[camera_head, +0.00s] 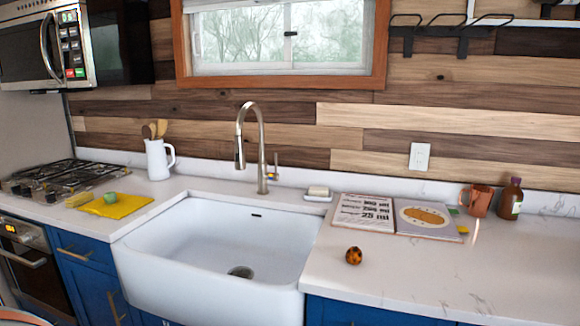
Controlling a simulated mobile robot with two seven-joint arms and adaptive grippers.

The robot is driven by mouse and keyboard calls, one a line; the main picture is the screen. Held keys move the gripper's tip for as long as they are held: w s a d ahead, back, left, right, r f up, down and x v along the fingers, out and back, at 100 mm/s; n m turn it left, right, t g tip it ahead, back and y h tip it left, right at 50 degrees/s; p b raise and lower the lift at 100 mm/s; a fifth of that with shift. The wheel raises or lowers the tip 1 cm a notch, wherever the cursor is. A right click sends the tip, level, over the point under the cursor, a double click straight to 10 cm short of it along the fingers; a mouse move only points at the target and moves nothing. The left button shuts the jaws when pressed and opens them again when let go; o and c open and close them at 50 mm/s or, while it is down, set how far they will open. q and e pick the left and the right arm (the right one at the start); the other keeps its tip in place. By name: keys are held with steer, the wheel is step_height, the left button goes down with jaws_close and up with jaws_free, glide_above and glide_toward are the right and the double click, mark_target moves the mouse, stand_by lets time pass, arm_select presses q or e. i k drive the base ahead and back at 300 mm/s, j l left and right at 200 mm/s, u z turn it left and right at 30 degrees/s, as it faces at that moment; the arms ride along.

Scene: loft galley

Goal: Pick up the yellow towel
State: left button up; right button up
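The yellow towel (125,207) lies flat on the white counter, between the stove and the left side of the sink. A small green object (110,198) rests on its back left part. A yellowish block (78,200), perhaps a sponge, lies at the towel's left edge; I cannot tell if it touches the towel. Neither of my grippers shows in the head view.
The white sink (215,282) is right of the towel, with a tall faucet (262,150) behind it. A white pitcher of utensils (158,160) stands behind the towel. The gas stove (55,180) is to the left. Right of the sink are an open book (363,212) and a small dark-spotted orange fruit (354,256).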

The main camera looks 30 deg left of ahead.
mark_target(74, 202)
steer(key=j+u, duration=0.1)
steer(key=u, duration=3.2)
steer(key=i+j, duration=0.1)
steer(key=i, duration=4.05)
steer(key=j+u, duration=0.05)
steer(key=j, duration=0.1)
